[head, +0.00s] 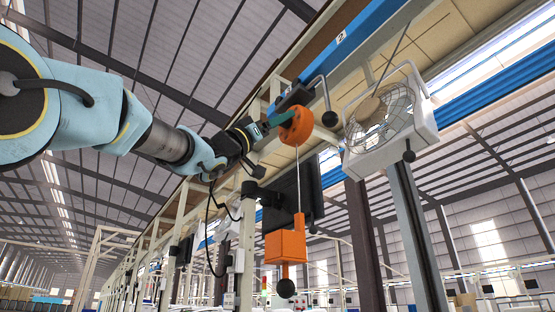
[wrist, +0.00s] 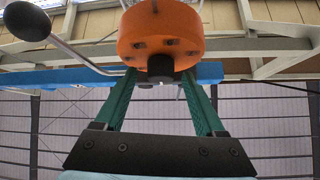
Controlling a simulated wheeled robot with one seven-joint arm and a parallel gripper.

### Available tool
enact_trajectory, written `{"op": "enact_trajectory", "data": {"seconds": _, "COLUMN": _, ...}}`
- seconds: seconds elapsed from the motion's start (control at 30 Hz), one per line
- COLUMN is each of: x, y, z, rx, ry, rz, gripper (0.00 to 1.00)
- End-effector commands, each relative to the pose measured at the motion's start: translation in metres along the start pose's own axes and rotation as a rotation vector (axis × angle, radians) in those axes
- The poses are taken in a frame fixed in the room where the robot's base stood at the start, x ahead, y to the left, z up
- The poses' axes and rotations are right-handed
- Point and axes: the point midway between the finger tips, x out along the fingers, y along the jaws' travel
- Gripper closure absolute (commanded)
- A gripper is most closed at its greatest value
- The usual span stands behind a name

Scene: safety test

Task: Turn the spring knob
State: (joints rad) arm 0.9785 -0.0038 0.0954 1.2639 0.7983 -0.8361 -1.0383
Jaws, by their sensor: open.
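In the head view the orange housing (head: 297,126) hangs below the overhead rail, and the knob is hidden there. My gripper (wrist: 158,82) is open, with its two green fingers reaching up to either side of the knob. The knob shows between the fingertips, with a gap on each side. The fingertips overlap the housing's lower edge in the picture; I cannot tell whether they touch it. In the head view my gripper (head: 279,121) meets the housing from the left.
A grey lever with a black ball (wrist: 27,21) passes close to the left finger. An orange block (head: 285,247) hangs below the housing on a thin cable. A white-framed fan (head: 428,128) is to the right. A dark monitor (head: 291,200) stands behind the cable.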

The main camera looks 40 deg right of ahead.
Motion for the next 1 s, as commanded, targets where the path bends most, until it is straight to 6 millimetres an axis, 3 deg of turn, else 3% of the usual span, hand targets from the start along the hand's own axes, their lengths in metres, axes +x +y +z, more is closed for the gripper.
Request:
{"op": "enact_trajectory", "data": {"seconds": 0.27, "x": 0.0006, "y": 0.0, "z": 0.0004, "rx": 0.0, "ry": 0.0, "rz": 0.0, "gripper": 0.29}}
{"op": "enact_trajectory", "data": {"seconds": 0.87, "x": 0.0004, "y": -0.0002, "z": 0.0001, "rx": 0.0, "ry": 0.0, "rz": -0.001, "gripper": 0.97}}
{"op": "enact_trajectory", "data": {"seconds": 1.0, "x": 0.0004, "y": -0.0002, "z": 0.0001, "rx": 0.0, "ry": 0.0, "rz": -0.001, "gripper": 1.0}}
